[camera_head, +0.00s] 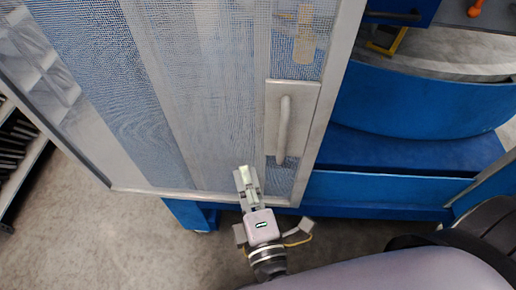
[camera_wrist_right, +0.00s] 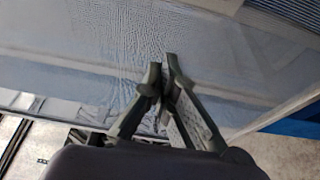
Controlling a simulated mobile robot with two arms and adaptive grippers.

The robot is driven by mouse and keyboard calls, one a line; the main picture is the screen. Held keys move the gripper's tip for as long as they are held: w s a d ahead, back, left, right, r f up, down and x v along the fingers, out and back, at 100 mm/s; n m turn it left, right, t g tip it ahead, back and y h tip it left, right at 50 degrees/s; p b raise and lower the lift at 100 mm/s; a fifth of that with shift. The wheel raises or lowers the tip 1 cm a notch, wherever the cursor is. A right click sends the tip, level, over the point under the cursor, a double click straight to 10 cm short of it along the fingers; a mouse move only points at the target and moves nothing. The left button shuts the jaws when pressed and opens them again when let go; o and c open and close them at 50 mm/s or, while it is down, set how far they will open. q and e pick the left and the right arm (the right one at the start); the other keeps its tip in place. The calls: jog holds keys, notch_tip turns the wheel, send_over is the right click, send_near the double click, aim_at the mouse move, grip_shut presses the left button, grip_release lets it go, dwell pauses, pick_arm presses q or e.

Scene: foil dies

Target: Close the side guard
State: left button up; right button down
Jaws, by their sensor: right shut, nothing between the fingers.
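The side guard (camera_head: 230,100) is a mesh panel in a pale metal frame, in the upper left and middle of the head view. Its handle (camera_head: 284,125) is a grey vertical bar on a pale plate near the guard's right edge. My right gripper (camera_head: 245,178) is in front of the guard's lower part, left of and below the handle, and apart from it. Its fingers are shut and empty. In the right wrist view the fingertips (camera_wrist_right: 168,72) stand before the mesh (camera_wrist_right: 90,45). I cannot tell if they touch it. My left gripper is not in view.
Right of the guard's edge is a blue machine body (camera_head: 400,105) with an open space. An orange item (camera_head: 476,8) lies at the top right. Dark shelving (camera_head: 18,150) stands at the far left. The grey floor (camera_head: 110,240) at the lower left is clear.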

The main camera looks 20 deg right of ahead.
aim_at(251, 128)
jog(key=w+p, duration=0.1)
jog(key=w, duration=0.2)
jog(key=w+p, duration=0.2)
jog(key=w, duration=0.2)
jog(key=w+p, duration=0.2)
jog(key=w, duration=0.1)
jog(key=shift+w+d+r, duration=0.35)
jog(key=shift+d+r, duration=0.05)
jog(key=d, duration=0.1)
jog(key=s+d+p, duration=0.1)
jog(key=s+d, duration=0.1)
jog(key=shift+d+f+p, duration=0.3)
jog(key=shift+d+p, duration=0.1)
